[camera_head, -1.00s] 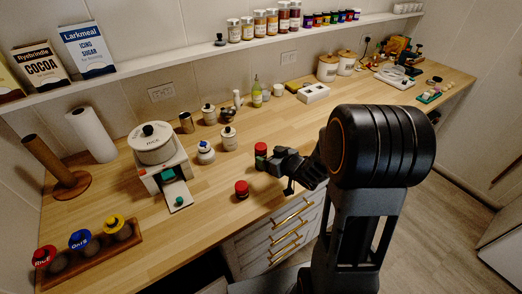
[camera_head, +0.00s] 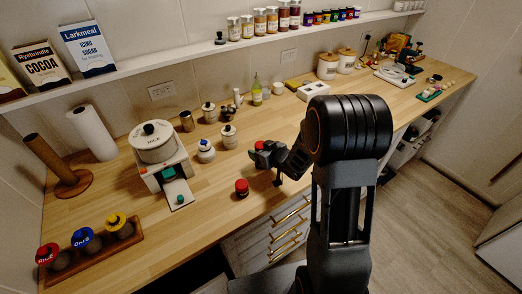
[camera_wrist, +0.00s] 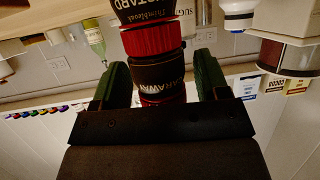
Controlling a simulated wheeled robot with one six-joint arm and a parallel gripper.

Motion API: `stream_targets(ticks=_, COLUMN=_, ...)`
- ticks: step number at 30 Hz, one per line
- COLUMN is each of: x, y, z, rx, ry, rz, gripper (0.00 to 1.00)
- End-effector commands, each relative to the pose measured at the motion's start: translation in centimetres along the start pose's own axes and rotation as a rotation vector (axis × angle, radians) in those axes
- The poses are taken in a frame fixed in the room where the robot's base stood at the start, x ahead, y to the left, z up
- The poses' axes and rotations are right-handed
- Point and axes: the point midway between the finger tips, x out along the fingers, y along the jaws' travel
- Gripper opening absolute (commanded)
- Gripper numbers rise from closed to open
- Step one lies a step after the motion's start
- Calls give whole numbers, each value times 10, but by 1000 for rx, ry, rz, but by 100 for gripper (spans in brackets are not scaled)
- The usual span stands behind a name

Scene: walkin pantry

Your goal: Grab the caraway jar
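The caraway jar (camera_wrist: 158,76), with a black label and red lid, is between the green fingers of my gripper (camera_wrist: 160,85) in the upside-down wrist view. The fingers are open on either side, with a narrow gap at the right; contact at the left is unclear. A mustard jar (camera_wrist: 147,10) lines up directly with it at the top of that view; I cannot tell whether the two are stacked. In the head view a red lid (camera_head: 259,145) shows just past my gripper (camera_head: 262,157), which hides most of the jar below.
Another red-lidded jar (camera_head: 242,187) stands near the counter's front edge. White canisters (camera_head: 206,151) and an oil bottle (camera_head: 257,93) stand behind. Drawers with brass handles (camera_head: 284,239) lie below the counter edge.

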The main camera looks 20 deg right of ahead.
Motion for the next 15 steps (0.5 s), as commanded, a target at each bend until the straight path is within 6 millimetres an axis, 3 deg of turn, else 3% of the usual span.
stream_targets(ticks=2, x=0, y=0, z=0, rx=0, ry=0, rz=0, gripper=61)
stream_targets(ticks=13, x=0, y=0, z=0, rx=0, ry=0, rz=0, gripper=25)
stream_targets(ticks=15, x=0, y=0, z=0, rx=0, ry=0, rz=0, gripper=24)
